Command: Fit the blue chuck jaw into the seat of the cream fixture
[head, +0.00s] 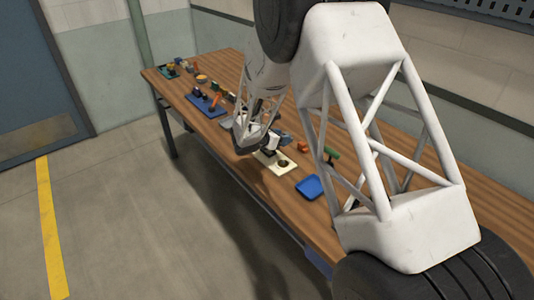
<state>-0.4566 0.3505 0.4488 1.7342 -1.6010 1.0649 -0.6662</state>
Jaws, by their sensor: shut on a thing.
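The cream fixture (291,171) lies flat on the wooden bench, near its front edge. A dark round opening shows on its right part. My gripper (268,151) is low over the left part of the fixture, shut on a small piece, the blue chuck jaw as far as I can tell. The jaw is too small and too covered by the gripper to make out clearly. I cannot tell whether it touches the fixture or sits in the seat.
A blue tray (309,187) lies right of the fixture. A small orange part (303,147) and a green-topped part (332,154) stand behind it. Several small parts and a blue board (205,104) fill the bench's far left. My arm hides much of the right side.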

